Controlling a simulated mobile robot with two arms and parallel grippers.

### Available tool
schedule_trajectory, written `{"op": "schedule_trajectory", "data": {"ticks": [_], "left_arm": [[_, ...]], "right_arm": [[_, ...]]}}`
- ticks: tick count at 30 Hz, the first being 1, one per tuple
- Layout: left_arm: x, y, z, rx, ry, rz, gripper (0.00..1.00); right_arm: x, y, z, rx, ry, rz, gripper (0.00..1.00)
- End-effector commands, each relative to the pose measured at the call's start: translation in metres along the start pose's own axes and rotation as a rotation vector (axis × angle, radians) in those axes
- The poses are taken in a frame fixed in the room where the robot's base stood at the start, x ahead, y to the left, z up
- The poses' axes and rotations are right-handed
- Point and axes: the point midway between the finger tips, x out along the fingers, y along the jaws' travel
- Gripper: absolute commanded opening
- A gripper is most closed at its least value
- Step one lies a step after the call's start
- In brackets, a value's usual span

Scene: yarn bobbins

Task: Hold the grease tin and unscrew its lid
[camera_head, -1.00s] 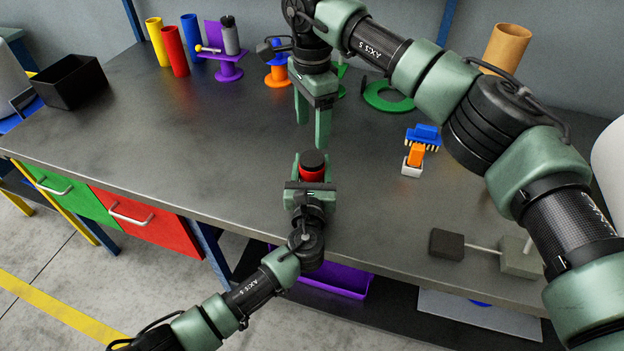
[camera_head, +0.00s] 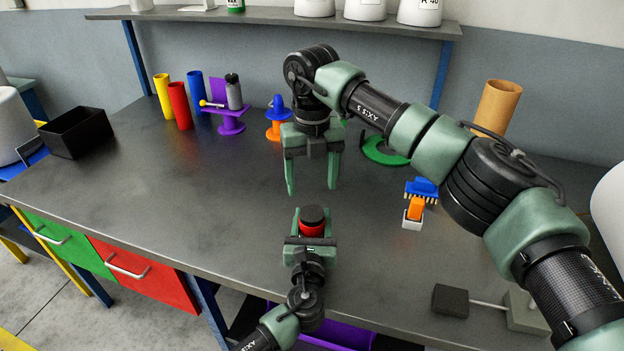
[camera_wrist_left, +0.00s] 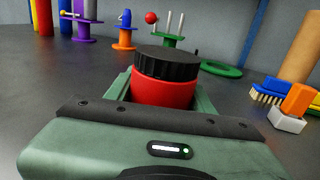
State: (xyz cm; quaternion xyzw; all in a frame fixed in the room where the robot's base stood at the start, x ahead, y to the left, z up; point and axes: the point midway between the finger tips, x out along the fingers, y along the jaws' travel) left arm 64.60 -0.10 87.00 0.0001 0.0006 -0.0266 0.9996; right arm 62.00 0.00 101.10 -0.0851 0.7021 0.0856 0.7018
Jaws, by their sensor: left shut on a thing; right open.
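The grease tin is red (camera_head: 312,229) with a black ridged lid (camera_head: 313,214). My left gripper (camera_head: 311,232) is shut on the red body and holds it upright near the table's front edge. In the left wrist view the red body (camera_wrist_left: 162,94) sits between the fingers, with the black lid (camera_wrist_left: 167,64) on top and clear of them. My right gripper (camera_head: 312,190) is open and empty, pointing down, above and behind the tin in the head view. Its two fingers are spread apart, and it does not touch the lid.
Behind stand yellow, red and blue tubes (camera_head: 179,106), a purple stand (camera_head: 231,124), an orange bobbin (camera_head: 277,128) and a green ring (camera_head: 384,152). A brush (camera_head: 422,188) and an orange-and-white block (camera_head: 414,212) lie to the right. The table's left middle is clear.

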Motion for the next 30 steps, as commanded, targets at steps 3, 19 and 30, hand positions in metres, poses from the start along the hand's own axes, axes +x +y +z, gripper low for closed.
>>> {"op": "schedule_trajectory", "data": {"ticks": [3, 19, 30], "left_arm": [[0.0002, -0.0001, 0.0011, 0.000, -0.002, 0.000, 0.00], [0.0003, -0.0002, 0.0013, 0.000, -0.002, 0.000, 0.00], [0.0002, -0.0003, 0.0012, -0.001, -0.002, 0.000, 0.00]], "right_arm": [[0.0000, 0.0003, -0.0002, 0.274, 0.000, 0.000, 0.67], [0.0001, 0.0002, -0.0005, 1.450, 0.000, -0.001, 0.67], [0.0072, -0.0001, -0.0006, 1.736, 0.000, -0.002, 0.67]]}}
